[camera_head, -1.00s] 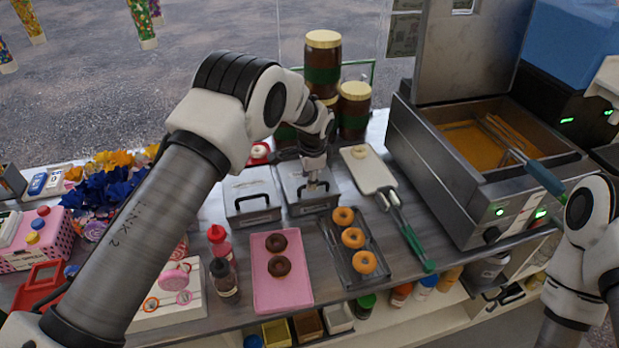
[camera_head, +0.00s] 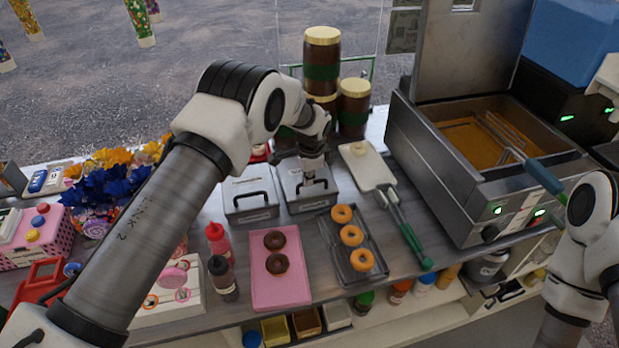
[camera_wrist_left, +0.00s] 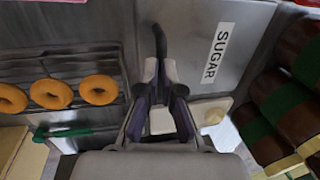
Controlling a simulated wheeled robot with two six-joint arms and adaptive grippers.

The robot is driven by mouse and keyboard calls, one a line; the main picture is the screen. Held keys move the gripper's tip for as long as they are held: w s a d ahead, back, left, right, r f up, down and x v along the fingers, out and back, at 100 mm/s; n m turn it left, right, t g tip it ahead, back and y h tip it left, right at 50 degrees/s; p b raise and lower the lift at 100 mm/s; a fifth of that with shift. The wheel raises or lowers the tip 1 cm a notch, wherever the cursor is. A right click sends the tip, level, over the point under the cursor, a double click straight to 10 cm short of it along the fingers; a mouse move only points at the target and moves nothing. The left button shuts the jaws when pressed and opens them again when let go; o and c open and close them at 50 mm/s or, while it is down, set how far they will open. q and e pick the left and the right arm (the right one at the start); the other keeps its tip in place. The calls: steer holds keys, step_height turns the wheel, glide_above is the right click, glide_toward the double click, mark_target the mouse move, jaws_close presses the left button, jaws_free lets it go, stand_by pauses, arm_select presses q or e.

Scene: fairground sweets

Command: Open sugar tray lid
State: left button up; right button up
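The sugar tray (camera_head: 309,204) is a grey metal box on the counter, just right of a similar lidded tray (camera_head: 249,196). Its flat grey lid (camera_head: 290,172) looks closed and has a black bar handle (camera_head: 312,188). In the left wrist view the lid (camera_wrist_left: 202,25) bears a white SUGAR label (camera_wrist_left: 218,53), and the handle (camera_wrist_left: 158,40) runs between my fingertips. My left gripper (camera_head: 312,179) is over the lid, and in the wrist view its fingers (camera_wrist_left: 161,72) look shut on the handle. My right arm shows at the right edge; its gripper is out of view.
Brown jars (camera_head: 354,108) stand behind the tray. A white board (camera_head: 367,168) and tongs (camera_head: 405,232) lie to its right, before the fryer (camera_head: 470,175). In front are a doughnut rack (camera_head: 337,268), a pink tray (camera_head: 283,297) and sauce bottles (camera_head: 217,240).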

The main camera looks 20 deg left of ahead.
arm_select(q)
steer(key=shift+o, duration=1.3)
steer(key=shift+d+f, duration=0.1)
steer(key=shift+f, duration=0.05)
steer(key=shift+w+a+f, duration=0.1)
steer(key=shift+w+a, duration=0.1)
steer(key=shift+a, duration=0.05)
step_height(320, 180, up, 12)
steer(key=s+d, duration=0.1)
steer(key=shift+s+d+f, duration=0.15)
steer(key=shift+s, duration=0.2)
